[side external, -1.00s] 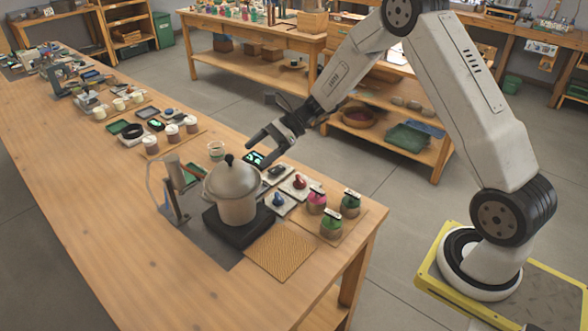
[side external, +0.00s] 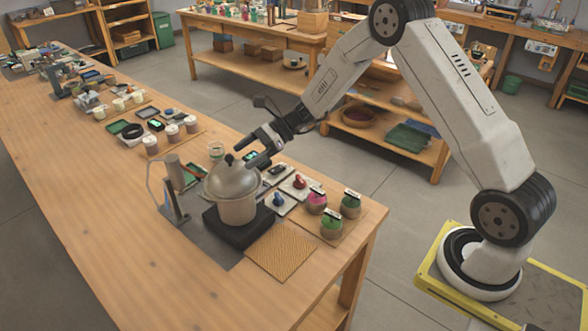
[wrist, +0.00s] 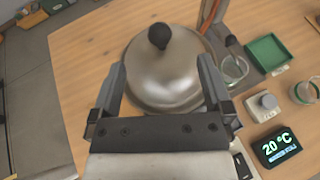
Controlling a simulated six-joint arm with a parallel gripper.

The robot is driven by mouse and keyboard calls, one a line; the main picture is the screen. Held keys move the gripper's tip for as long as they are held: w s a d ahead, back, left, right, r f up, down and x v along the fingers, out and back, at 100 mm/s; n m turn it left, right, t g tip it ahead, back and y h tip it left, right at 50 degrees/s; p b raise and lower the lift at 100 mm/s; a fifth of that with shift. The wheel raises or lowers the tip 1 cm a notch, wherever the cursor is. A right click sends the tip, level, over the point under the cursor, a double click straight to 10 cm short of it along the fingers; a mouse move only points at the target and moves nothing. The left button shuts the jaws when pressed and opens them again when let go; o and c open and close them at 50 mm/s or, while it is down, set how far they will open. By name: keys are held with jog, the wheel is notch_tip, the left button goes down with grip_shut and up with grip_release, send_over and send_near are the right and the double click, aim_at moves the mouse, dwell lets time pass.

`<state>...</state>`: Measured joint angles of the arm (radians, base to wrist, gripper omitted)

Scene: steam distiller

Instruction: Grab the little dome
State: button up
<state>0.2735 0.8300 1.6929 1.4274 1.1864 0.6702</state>
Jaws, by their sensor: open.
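The little dome (side external: 226,182) is a shiny metal lid with a black knob (wrist: 160,36) on top. It sits on a pale pot (side external: 238,208) that stands on a black square base (side external: 232,232). My gripper (side external: 244,154) is just beside the top of the dome, on its far right side in the side view. In the wrist view my gripper (wrist: 163,82) has its two fingers spread apart, with the dome showing between and beyond them. The fingers look empty. Whether they touch the dome I cannot tell.
A stand with a tube (side external: 172,200) rises left of the pot. A woven mat (side external: 281,250) lies at the front right. Small jars (side external: 331,224) stand right of the pot. A green tray (wrist: 268,53) and a temperature display (wrist: 277,146) lie near in the wrist view. The table's left front is bare.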

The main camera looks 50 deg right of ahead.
aim_at(232, 162)
jog(key=shift+x, duration=2.4)
jog(key=shift+w+r, duration=0.15)
